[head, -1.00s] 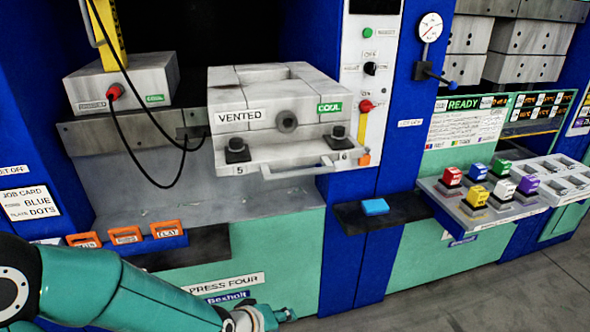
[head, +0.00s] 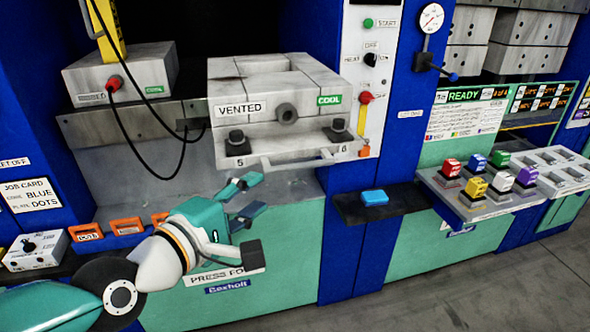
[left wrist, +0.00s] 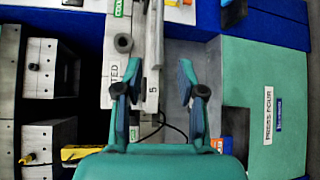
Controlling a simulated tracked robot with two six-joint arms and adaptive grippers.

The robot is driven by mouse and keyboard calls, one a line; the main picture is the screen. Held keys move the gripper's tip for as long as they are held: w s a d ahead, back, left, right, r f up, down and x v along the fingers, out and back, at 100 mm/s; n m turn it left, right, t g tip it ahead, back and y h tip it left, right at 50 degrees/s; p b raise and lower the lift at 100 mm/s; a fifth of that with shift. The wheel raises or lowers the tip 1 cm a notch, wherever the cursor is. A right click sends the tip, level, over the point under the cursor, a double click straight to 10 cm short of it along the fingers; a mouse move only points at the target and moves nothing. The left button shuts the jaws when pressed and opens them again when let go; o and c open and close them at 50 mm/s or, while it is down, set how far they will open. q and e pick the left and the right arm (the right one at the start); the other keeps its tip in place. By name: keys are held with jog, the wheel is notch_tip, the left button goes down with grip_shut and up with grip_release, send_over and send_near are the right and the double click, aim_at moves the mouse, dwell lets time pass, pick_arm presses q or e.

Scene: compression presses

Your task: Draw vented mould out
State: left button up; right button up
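The vented mould (head: 262,130) is a grey block labelled VENTED and COOL. It juts from the press opening on a plate marked 5 and 6, with a pale bar handle (head: 312,161) along its front. My left gripper (head: 252,214) is open and empty, below and in front of the mould's left end, apart from the handle. In the left wrist view the open fingers (left wrist: 158,76) point toward the mould (left wrist: 113,62), whose label is partly hidden by a finger. My right gripper is not in view.
Black cables hang from a grey block (head: 120,75) left of the mould. A dark shelf (head: 405,203) with a blue pad (head: 375,197) sits at lower right. Coloured buttons stand on a panel (head: 437,187). Orange tags (head: 127,225) line a ledge beside my left arm.

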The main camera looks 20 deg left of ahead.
aim_at(291, 170)
pick_arm(q)
jog(key=p+x, duration=0.1)
jog(key=x, duration=1.2)
grip_shut()
